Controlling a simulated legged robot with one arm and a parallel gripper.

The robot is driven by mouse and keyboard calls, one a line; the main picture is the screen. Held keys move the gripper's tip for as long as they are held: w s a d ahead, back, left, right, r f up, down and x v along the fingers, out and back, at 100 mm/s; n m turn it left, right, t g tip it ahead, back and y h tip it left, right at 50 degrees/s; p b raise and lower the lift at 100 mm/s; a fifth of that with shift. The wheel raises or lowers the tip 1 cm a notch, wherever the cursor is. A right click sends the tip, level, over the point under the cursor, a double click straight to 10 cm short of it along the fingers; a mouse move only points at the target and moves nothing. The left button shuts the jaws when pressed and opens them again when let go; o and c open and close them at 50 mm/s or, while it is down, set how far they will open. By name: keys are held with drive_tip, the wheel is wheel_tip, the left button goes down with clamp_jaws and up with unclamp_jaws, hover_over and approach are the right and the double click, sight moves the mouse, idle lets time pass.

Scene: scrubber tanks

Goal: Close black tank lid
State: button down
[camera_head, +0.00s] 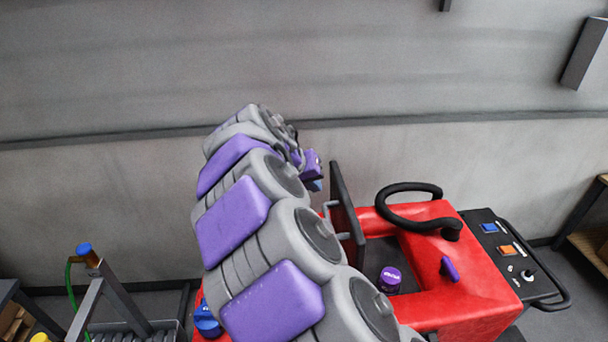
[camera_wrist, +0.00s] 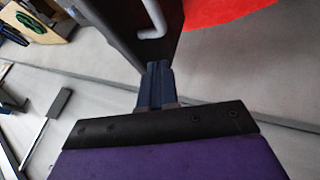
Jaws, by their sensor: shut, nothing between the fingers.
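The black tank lid (camera_head: 344,205) stands open, nearly upright, on the red scrubber machine (camera_head: 470,300). A grey handle (camera_head: 331,210) sticks out from the lid's left face. In the wrist view the dark lid (camera_wrist: 115,25) and its grey handle (camera_wrist: 155,18) are at the top. My gripper (camera_head: 316,186) is just left of the lid's upper part, partly hidden by my own arm. In the wrist view my gripper (camera_wrist: 157,68) has its fingers together and empty, with the tips at the lid's lower edge. I cannot tell whether they touch it.
A purple cap (camera_head: 390,279) sits in the open recess right of the lid. A black steering loop (camera_head: 410,205) and a control panel (camera_head: 505,250) are farther right. A blue cap (camera_head: 206,320) is at lower left. A grey wall stands behind; a wooden shelf (camera_head: 590,235) is at right.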

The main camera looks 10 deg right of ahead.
sight(338, 191)
drive_tip(key=d+f, duration=0.1)
drive_tip(key=w+d+f, duration=0.1)
drive_tip(key=shift+d+f, duration=0.1)
drive_tip(key=shift+d, duration=0.3)
drive_tip(key=shift+d+p, duration=0.35)
drive_tip(key=shift+d, duration=0.75)
